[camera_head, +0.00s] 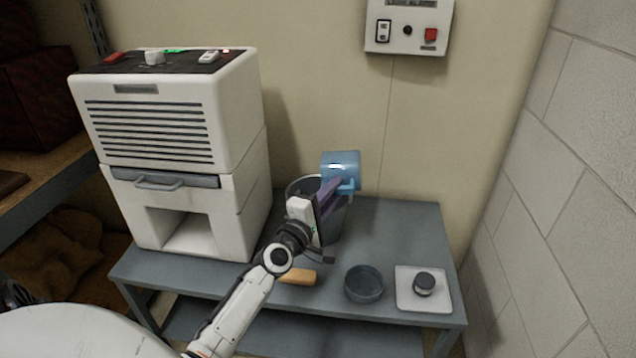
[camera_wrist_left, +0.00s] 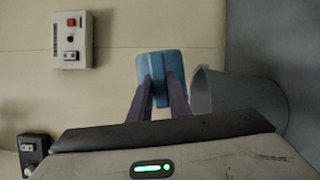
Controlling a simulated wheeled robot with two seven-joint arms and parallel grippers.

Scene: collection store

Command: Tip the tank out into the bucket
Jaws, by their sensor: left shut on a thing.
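The blue tank (camera_head: 341,166) is held up at the bucket's far right rim in the head view. It also shows between the fingers in the left wrist view (camera_wrist_left: 160,66). My left gripper (camera_head: 342,186) is shut on it, with its purple fingers on either side. The grey bucket (camera_head: 298,187) stands on the table behind my gripper, which hides much of it. Its open end and side show right of the tank in the left wrist view (camera_wrist_left: 242,92). I cannot tell how far the tank is tilted, or see any water. My right gripper is not in view.
A white dehumidifier (camera_head: 160,115) with an empty lower bay stands left on the grey table (camera_head: 400,222). An orange-tan object (camera_head: 298,277), a dark round dish (camera_head: 364,283) and a white plate (camera_head: 408,293) with a dark knob lie in front. A control box (camera_head: 408,26) is on the wall.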

